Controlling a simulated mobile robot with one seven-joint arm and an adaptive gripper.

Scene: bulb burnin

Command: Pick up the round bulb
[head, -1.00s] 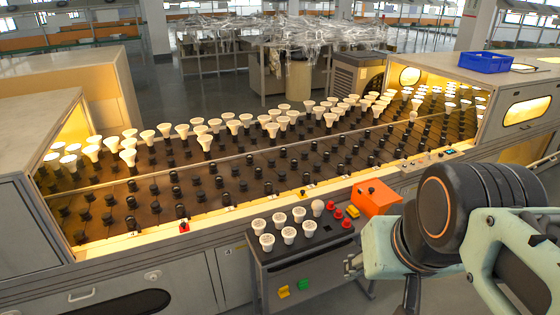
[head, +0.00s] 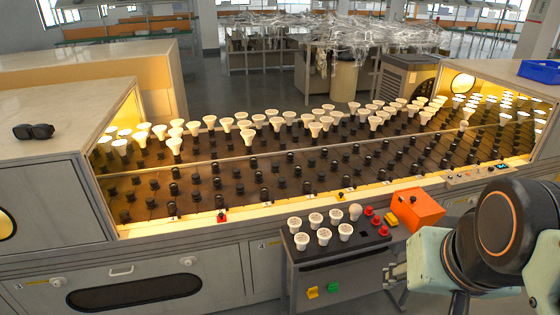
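The round bulb (head: 355,212) is a small whitish globe at the back right of the small cart's top. It stands beside several flat-faced white reflector bulbs (head: 316,219). My gripper (head: 390,274) is low at the right side of the cart, below the level of its top and apart from the round bulb.
Dark goggles (head: 33,131) lie on the left cabinet (head: 50,112). A blue crate (head: 540,71) sits at the far right.

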